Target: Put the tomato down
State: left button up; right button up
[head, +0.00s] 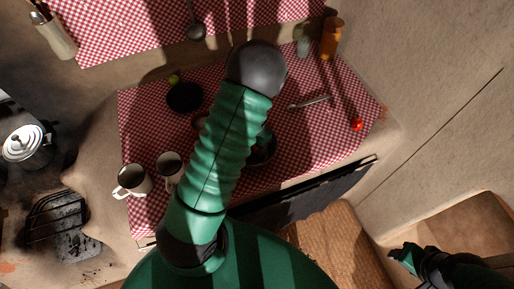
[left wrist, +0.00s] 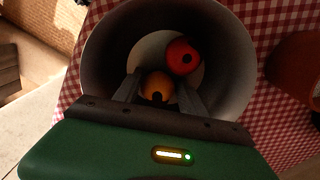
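In the left wrist view an orange tomato-like fruit (left wrist: 157,87) and a red tomato (left wrist: 183,56) are inside a pale round bowl (left wrist: 235,60). My left gripper (left wrist: 158,78) reaches into the bowl with a finger on each side of the orange fruit. I cannot tell whether the fingers press on it. The red tomato is just beyond the fingers. In the head view the left gripper (head: 265,140) is mostly hidden behind my green arm, over the bowl (head: 264,153). Another small red tomato (head: 357,124) lies at the right end of the checked cloth. My right gripper (head: 405,255) is at the lower right, away from the cloth.
Two pale mugs (head: 132,181) stand on the cloth's left side. A dark plate (head: 184,98) with a small green item lies behind them. A utensil (head: 310,102), an amber bottle (head: 331,38) and a pale jar (head: 303,46) are at the right. Clear cloth lies near the utensil.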

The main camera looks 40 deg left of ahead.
pick_arm(q)
jog(key=shift+a, duration=0.1)
jog(key=shift+d, duration=0.45)
pick_arm(e)
jog(key=shift+d, duration=0.3)
pick_arm(q)
jog(key=shift+a, duration=0.15)
pick_arm(e)
jog(key=shift+a, duration=0.1)
